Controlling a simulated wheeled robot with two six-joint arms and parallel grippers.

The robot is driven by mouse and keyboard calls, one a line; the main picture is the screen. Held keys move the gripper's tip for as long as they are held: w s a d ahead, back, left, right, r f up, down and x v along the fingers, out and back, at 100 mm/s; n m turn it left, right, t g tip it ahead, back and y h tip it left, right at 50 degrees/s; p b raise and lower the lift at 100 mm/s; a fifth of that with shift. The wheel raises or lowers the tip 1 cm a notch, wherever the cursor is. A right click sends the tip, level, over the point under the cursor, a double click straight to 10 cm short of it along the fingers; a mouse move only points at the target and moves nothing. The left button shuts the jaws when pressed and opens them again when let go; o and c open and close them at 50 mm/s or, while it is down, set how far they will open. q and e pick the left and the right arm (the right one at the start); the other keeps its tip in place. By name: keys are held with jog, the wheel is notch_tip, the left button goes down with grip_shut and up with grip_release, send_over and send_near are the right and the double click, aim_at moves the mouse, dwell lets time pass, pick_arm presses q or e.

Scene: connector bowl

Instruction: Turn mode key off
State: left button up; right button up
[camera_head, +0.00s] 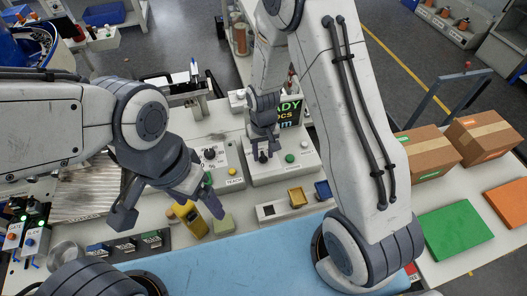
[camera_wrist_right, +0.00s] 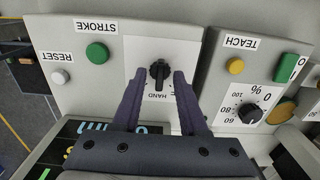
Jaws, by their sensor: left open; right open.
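The mode key is a black knob (camera_wrist_right: 159,72) on a white plate marked HAND, in the right wrist view. Its long handle runs roughly up and down in that picture. My right gripper (camera_wrist_right: 157,77) is open, with one finger on each side of the key; I cannot tell whether they touch it. In the head view my right gripper (camera_head: 264,151) points down at the control box (camera_head: 285,172), mostly covering the key. My left gripper (camera_head: 168,212) is open and empty over the front left of the bench.
Near the key are a green STROKE button (camera_wrist_right: 97,53), a white RESET button (camera_wrist_right: 61,76) and the TEACH panel's dial (camera_wrist_right: 249,113). A display (camera_head: 291,112) stands behind the box. A yellow device (camera_head: 188,218) lies beside my left gripper. The blue mat (camera_head: 235,262) in front is clear.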

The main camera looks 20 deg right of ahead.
grip_shut()
jog(key=n, duration=0.4)
jog(key=shift+n, duration=2.6)
grip_release()
